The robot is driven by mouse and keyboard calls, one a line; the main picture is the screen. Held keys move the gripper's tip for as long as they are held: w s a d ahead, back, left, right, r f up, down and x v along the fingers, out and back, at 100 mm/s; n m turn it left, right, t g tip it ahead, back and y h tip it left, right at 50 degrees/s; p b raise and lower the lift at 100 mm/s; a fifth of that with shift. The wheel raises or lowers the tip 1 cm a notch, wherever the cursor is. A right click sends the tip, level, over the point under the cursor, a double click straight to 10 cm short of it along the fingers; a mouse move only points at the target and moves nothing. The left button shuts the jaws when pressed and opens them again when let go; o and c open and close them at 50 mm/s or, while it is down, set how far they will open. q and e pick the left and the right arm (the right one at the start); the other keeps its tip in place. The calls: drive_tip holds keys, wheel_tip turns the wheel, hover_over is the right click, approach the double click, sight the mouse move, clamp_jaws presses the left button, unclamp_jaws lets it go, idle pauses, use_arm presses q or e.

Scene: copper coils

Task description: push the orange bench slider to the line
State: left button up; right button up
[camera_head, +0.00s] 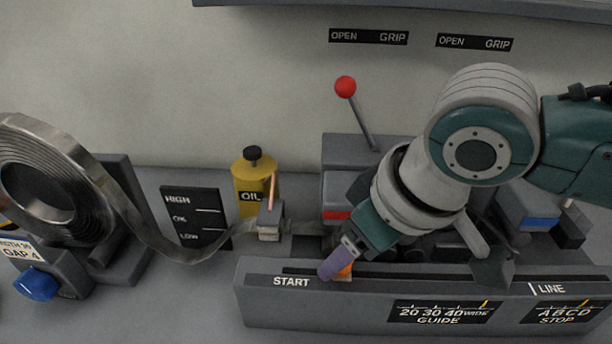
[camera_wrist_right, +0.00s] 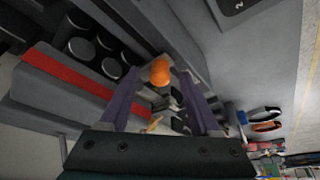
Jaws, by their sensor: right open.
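The orange slider (camera_head: 346,271) sits near the START end of the slot in the grey bench rail (camera_head: 262,305), partly hidden behind a purple finger. My right gripper (camera_head: 330,268) reaches down to it from the upper right. In the right wrist view the orange knob (camera_wrist_right: 160,72) shows at the tips of the purple fingers, roughly between them. The right gripper (camera_wrist_right: 161,82) is open; I cannot tell whether a finger touches the knob. The LINE mark (camera_head: 532,288) is a white stroke near the right end of the rail. My left gripper is not in view.
A steel coil (camera_head: 85,165) stands at the left, its strip running towards the machine. A yellow oil can (camera_head: 250,190) and a dark level gauge (camera_head: 195,217) stand behind. A red-knobbed lever (camera_head: 346,87) rises behind the rail. My right arm covers part of the machine.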

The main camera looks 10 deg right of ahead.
drive_tip(key=shift+w+f, duration=0.15)
drive_tip(key=shift+f, duration=0.2)
drive_tip(key=shift+c, duration=0.3)
clamp_jaws()
drive_tip(key=shift+a, duration=0.1)
idle(0.9)
